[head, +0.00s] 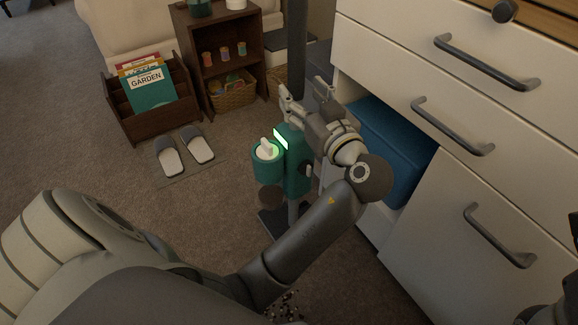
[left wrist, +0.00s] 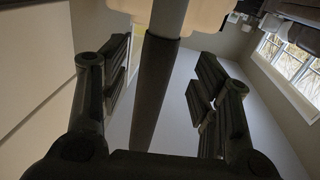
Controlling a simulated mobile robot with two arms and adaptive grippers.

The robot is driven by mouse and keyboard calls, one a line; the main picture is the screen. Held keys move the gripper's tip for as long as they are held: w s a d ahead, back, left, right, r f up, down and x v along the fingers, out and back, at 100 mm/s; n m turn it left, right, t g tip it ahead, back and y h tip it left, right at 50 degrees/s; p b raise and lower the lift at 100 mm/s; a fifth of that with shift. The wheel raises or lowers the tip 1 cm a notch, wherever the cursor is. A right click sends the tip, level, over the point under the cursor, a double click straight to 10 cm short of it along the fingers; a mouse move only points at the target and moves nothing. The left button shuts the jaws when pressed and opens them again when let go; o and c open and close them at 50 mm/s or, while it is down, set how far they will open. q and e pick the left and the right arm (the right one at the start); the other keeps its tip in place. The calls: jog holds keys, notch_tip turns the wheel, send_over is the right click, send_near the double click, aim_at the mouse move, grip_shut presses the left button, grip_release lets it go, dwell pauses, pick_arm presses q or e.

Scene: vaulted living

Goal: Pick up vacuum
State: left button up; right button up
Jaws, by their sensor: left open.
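The vacuum (head: 293,178) stands upright on the carpet beside the white drawer unit, with a teal body, a teal canister and a lit green strip. Its dark grey pole (head: 296,45) rises behind my left gripper (head: 303,90). That gripper is open, with its fingers spread at the pole. In the left wrist view the pole (left wrist: 156,90) passes between the two open fingers, with gaps on both sides. My forearm and wrist hide part of the vacuum and its foot. Dark parts at the lower right edge may be my right gripper (head: 545,314); its fingers are unclear.
White drawers (head: 400,130) with dark handles stand close on the right, and a blue bin (head: 385,150) sits in an opening there. A magazine rack (head: 150,105), slippers (head: 183,152) and a brown shelf (head: 222,60) are at the back left.

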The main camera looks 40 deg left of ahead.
aim_at(300, 88)
pick_arm(q)
jog(key=shift+b+x, duration=0.55)
jog(key=shift+x, duration=1.45)
jog(key=shift+w+d+r, duration=0.1)
jog(key=shift+d+r, duration=0.05)
jog(key=c, duration=1.1)
jog(key=shift+r, duration=0.2)
